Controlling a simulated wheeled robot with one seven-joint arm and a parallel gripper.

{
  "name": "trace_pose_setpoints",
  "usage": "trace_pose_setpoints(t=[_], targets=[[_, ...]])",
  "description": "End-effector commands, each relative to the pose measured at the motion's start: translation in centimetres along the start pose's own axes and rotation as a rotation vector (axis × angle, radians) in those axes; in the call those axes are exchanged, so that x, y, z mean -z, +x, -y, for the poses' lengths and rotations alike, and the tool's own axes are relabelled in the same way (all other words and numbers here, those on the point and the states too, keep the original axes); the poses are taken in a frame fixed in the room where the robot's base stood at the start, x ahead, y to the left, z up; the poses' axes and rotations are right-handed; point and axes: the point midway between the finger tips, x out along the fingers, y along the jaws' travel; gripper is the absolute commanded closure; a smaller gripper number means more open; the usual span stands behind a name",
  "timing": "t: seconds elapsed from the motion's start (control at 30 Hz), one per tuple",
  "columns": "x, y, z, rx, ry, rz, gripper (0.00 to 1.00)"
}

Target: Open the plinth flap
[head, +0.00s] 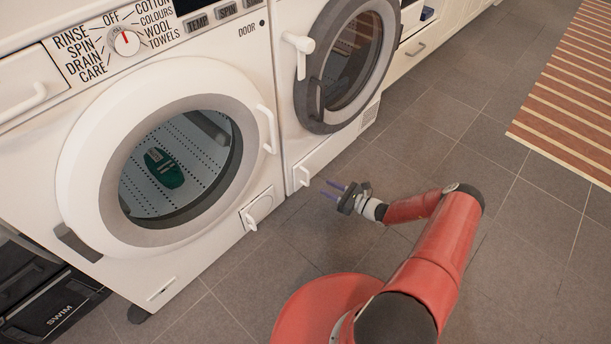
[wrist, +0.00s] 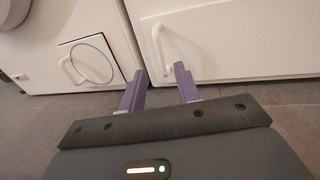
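A wide white plinth flap (head: 330,158) runs low along the right-hand machine. Its small white handle (head: 304,176) is near its left end. In the wrist view this flap (wrist: 255,40) fills the upper right, and its handle (wrist: 167,45) stands ahead of my fingers. A smaller square flap (head: 261,207) with a round outline and its own handle is low on the left-hand machine; it also shows in the wrist view (wrist: 92,60). Both flaps look shut. My gripper (head: 329,189), with purple fingers, is open and empty, low over the floor in front of the wide flap's handle.
The left machine's round door (head: 82,155) is shut, with a green shoe-like item (head: 163,168) behind its glass. The right machine's door (head: 308,100) is above the wide flap. Tiled floor (head: 440,130) is clear up to the striped rug (head: 570,90).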

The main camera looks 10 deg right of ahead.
Motion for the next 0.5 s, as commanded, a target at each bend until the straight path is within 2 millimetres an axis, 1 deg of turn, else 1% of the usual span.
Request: trace_pose_setpoints(t=[0.13, 0.4, 0.5], targets=[[0.1, 1.4, 0.0, 0.002, 0.003, 0.003, 0.68], [0.1, 5.8, -0.1, -0.001, 0.002, 0.002, 0.68], [0.1, 6.8, -0.1, 0.0, 0.002, 0.001, 0.68]])
